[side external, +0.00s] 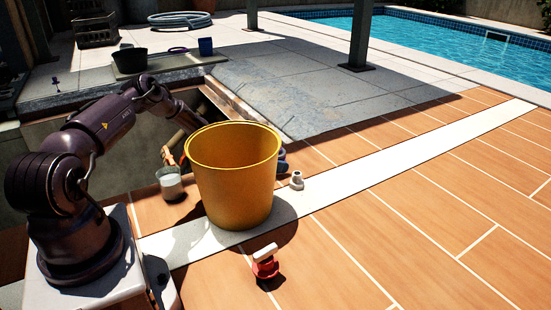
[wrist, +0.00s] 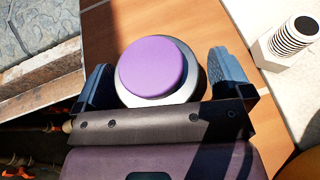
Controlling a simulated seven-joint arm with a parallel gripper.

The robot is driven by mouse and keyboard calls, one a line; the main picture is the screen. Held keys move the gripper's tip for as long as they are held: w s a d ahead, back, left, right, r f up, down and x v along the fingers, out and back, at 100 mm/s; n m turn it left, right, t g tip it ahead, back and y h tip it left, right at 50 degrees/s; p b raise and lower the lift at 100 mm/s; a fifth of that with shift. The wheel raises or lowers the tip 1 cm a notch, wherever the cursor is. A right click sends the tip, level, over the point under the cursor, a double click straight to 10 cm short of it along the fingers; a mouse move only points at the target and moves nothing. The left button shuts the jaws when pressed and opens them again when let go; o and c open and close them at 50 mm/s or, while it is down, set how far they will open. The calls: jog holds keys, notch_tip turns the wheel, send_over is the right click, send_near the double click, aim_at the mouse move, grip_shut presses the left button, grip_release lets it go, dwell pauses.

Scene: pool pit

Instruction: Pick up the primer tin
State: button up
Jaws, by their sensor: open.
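A round tin with a purple top and a pale grey rim, which I take as the primer tin (wrist: 152,70), shows in the wrist view on the orange tiles. My gripper (wrist: 163,78) is open, with one blue-grey finger on each side of the tin. The near edge of the tin is hidden by the gripper's dark front bar. I cannot tell whether the fingers touch it. In the side view the yellow bucket hides the tin and most of my gripper; a dark blue bit of it shows at the bucket's right edge.
The large yellow bucket (side external: 235,180) stands in front. A white threaded fitting (wrist: 292,41), also in the side view (side external: 296,181), stands right of the tin. The open pit lies left.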

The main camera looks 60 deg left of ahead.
jog(key=shift+c, duration=0.5)
jog(key=c, duration=1)
jog(key=shift+r, duration=0.15)
